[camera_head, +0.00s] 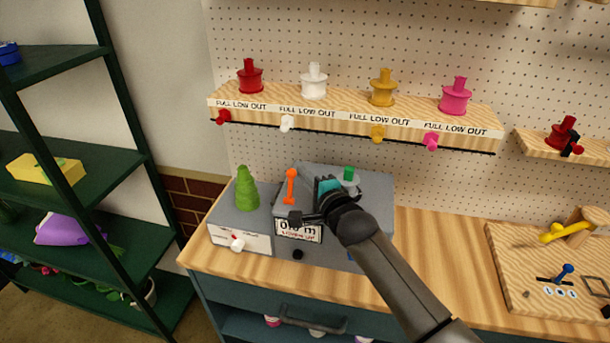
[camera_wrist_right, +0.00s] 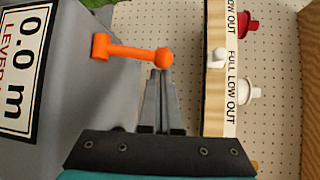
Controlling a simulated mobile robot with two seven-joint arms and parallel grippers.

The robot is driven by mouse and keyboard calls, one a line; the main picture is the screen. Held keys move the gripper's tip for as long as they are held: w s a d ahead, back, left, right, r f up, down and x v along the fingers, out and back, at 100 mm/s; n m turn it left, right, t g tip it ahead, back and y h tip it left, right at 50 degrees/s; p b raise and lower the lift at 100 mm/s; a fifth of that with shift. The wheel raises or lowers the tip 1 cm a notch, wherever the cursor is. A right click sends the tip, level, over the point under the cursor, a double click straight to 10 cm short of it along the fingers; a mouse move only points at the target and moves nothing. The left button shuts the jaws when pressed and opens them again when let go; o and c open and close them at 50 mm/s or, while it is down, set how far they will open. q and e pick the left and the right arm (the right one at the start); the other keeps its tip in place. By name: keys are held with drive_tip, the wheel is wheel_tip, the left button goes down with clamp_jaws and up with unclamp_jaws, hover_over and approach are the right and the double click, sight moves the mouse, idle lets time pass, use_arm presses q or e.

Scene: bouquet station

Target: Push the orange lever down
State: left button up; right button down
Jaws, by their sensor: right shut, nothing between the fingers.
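The orange lever (camera_head: 291,187) stands upright on the grey box (camera_head: 380,195), above its display (camera_head: 298,229). The lever also shows in the right wrist view (camera_wrist_right: 135,52), with its round knob near the fingertips. The wrist view's display reads 0.0 m. My right gripper (camera_head: 308,187) is just to the right of the lever in the head view. Its grey fingers (camera_wrist_right: 163,78) are shut and empty, with the tips close to the knob. I cannot tell whether they touch it. My left gripper is not in view.
A green cone-shaped thing (camera_head: 246,190) stands left of the lever. Behind is a wooden shelf (camera_head: 355,119) with coloured dispensers. A wooden board with a blue lever (camera_head: 564,273) lies at the right. Dark green shelving (camera_head: 125,100) stands at the left. The bench between is clear.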

drive_tip(key=shift+s+t, duration=0.15)
drive_tip(key=shift+t, duration=0.15)
drive_tip(key=shift+s+a+r+n+t+b, duration=0.15)
drive_tip(key=shift+s+n+t+b, duration=0.3)
drive_tip(key=shift+b, duration=0.55)
drive_tip(key=shift+n+t+y, duration=0.25)
drive_tip(key=shift+y, duration=0.05)
drive_tip(key=s+n+t+y+b, duration=0.1)
drive_tip(key=n+b, duration=0.1)
drive_tip(key=b, duration=0.1)
drive_tip(key=s+a+n+t+y+b, duration=0.1)
drive_tip(key=n+b, duration=0.1)
drive_tip(key=b, duration=0.2)
drive_tip(key=s+n+t+y+b, duration=0.1)
drive_tip(key=t+b, duration=0.1)
drive_tip(key=b, duration=0.1)
drive_tip(key=shift+s+a+f+n+y+b, duration=0.15)
drive_tip(key=shift+s+f+n+y+b, duration=0.15)
drive_tip(key=shift+n+b, duration=0.1)
drive_tip(key=shift+s+a+n+y+b, duration=0.1)
drive_tip(key=shift+s+n+y+b, duration=0.1)
drive_tip(key=shift+n+y+b, duration=0.3)
drive_tip(key=shift+s+a+n+y+b, duration=0.1)
drive_tip(key=shift+s+n+y+b, duration=0.1)
drive_tip(key=shift+n+y+b, duration=0.3)
drive_tip(key=shift+r+p, duration=0.1)
drive_tip(key=shift+p, duration=0.2)
drive_tip(key=v, duration=1.5)
drive_tip(key=shift+f+b, duration=0.25)
drive_tip(key=shift+b, duration=0.15)
